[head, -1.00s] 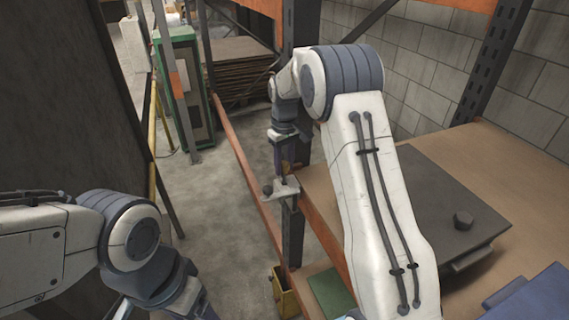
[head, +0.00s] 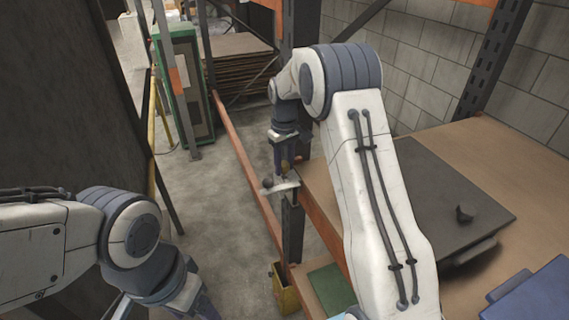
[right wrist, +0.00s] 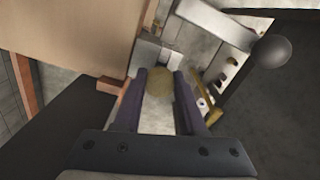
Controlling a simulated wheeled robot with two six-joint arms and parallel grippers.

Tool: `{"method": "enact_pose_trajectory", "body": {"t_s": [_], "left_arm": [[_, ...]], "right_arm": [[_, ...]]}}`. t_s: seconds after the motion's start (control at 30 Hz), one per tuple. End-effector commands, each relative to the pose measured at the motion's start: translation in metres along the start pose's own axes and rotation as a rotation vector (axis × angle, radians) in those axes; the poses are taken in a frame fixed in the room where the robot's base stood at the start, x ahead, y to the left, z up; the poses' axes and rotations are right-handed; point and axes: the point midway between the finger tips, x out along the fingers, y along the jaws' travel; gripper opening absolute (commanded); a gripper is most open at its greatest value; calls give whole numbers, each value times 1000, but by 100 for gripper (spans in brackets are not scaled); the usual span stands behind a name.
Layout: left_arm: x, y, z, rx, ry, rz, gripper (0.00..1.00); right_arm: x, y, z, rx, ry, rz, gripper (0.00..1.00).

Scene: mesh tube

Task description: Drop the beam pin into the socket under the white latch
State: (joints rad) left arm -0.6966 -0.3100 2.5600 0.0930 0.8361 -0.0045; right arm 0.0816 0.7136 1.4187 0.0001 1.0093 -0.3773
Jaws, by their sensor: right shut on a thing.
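My right gripper (right wrist: 160,90) is shut on the beam pin (right wrist: 160,84), whose round brass-coloured end shows between the two purple fingers in the right wrist view. In the head view the right gripper (head: 285,160) points down just above the white latch (head: 285,187), at the dark upright post. The latch has a dark ball knob (head: 267,183). In the right wrist view the latch (right wrist: 215,22) lies beyond the fingertips to the upper right, with its ball knob (right wrist: 270,48) farther right. I cannot make out the socket. My left gripper is not clearly in view.
An orange beam (head: 240,165) runs back along the floor from the dark post (head: 293,235). A wooden shelf with a dark plate (head: 440,195) lies at right, with a blue bin (head: 535,295) in front. A yellow box (head: 285,290) hangs low beside the post.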

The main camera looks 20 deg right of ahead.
Motion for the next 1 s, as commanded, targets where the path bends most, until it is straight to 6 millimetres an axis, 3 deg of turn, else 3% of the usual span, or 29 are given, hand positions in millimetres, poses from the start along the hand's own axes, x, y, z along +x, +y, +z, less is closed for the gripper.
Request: {"method": "enact_pose_trajectory", "body": {"t_s": [0.73, 0.77, 0.83, 0.87, 1.0], "left_arm": [[12, -1, 1, 0, 0, 0, 75], [12, -1, 1, 0, 0, 0, 75], [11, -1, 1, 0, 0, 0, 75], [11, -1, 1, 0, 0, 0, 75], [11, -1, 1, 0, 0, 0, 75]], "right_arm": [[20, 0, 0, 0, -1, 0, 0], [20, 0, 0, 0, -1, 0, 44], [19, 0, 0, 0, 0, 0, 70], [19, 0, 0, 0, 0, 0, 75], [19, 0, 0, 0, 0, 0, 75]]}}
